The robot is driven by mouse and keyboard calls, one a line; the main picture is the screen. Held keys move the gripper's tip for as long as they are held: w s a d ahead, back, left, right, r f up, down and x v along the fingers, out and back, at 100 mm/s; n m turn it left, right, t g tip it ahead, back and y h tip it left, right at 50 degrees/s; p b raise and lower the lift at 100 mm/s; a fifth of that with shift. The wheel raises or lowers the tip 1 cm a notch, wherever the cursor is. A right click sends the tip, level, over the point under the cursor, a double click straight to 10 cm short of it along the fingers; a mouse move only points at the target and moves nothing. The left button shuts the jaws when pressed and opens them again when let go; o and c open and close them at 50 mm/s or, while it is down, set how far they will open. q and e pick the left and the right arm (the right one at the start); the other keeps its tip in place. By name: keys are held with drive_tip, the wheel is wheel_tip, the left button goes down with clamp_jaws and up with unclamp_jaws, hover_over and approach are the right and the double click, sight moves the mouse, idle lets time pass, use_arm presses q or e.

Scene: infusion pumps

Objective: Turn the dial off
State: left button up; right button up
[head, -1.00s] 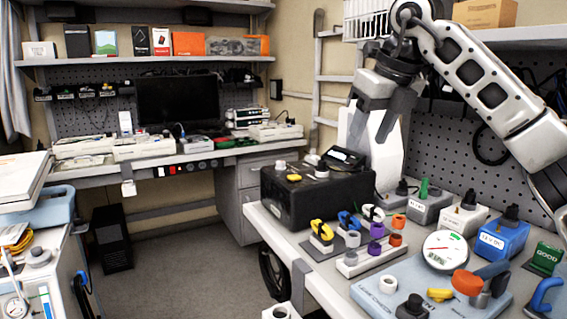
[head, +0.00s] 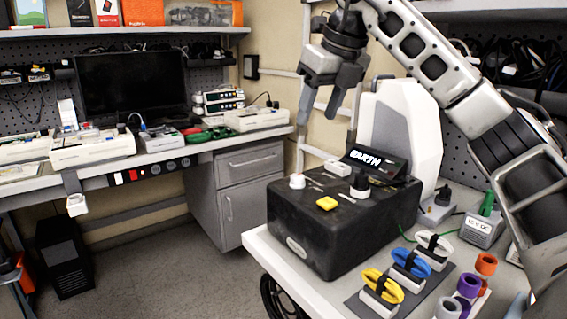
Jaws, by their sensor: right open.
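A black box (head: 330,232) stands on the white table. On its top are a black knob (head: 360,186), a white knob (head: 297,181), a yellow button (head: 327,203) and a white switch-like part (head: 338,167). I cannot tell for certain which knob is the task's dial. A small tilted display (head: 375,160) with lit white letters sits at the box's back right. My right gripper (head: 321,112) is open and empty, fingers pointing down, above and behind the box in the picture, apart from the knobs. My left gripper is not in view.
Yellow, blue and white cable coils (head: 410,266) on small blocks stand at the table's front. Purple and orange rings (head: 468,284) stand right of them. A white rounded housing (head: 400,125) rises behind the box. A far bench (head: 150,160) holds devices and a dark monitor.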

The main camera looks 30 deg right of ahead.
sight(298, 176)
drive_tip(key=x, duration=1.5)
drive_tip(key=shift+s+f, duration=0.1)
drive_tip(key=shift+s, duration=0.15)
drive_tip(key=c, duration=1)
